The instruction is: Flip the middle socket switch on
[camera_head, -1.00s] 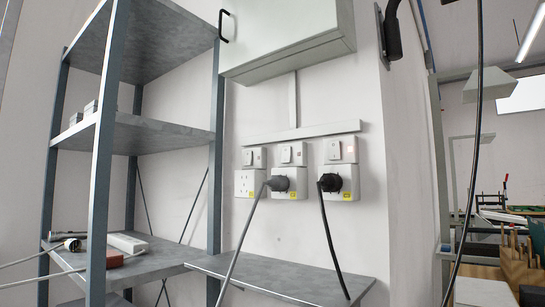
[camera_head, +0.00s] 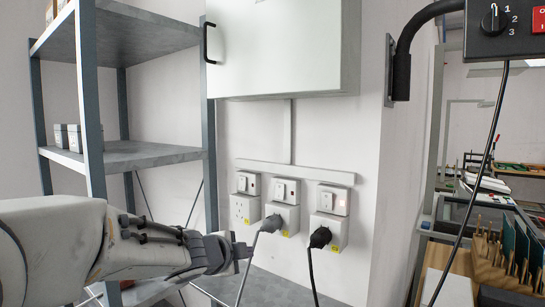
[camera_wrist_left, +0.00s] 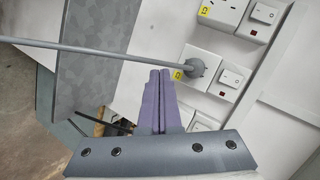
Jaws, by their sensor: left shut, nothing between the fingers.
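The middle socket switch (camera_head: 287,190) is a white rocker on a wall plate above the middle socket, which holds a grey plug (camera_head: 271,222). In the left wrist view the middle switch (camera_wrist_left: 228,79) lies right of the grey plug (camera_wrist_left: 196,66). My left gripper (camera_head: 243,252) is shut and empty, below and left of the middle socket in the head view. Its purple fingers (camera_wrist_left: 159,74) point toward the socket row, apart from the switch in the picture. The rocker's position is too small to tell. My right gripper is not in view.
The left socket (camera_head: 244,209) is empty. Grey and black cables hang below. A metal shelf (camera_head: 150,154) stands left; a white cabinet (camera_head: 285,45) hangs above.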

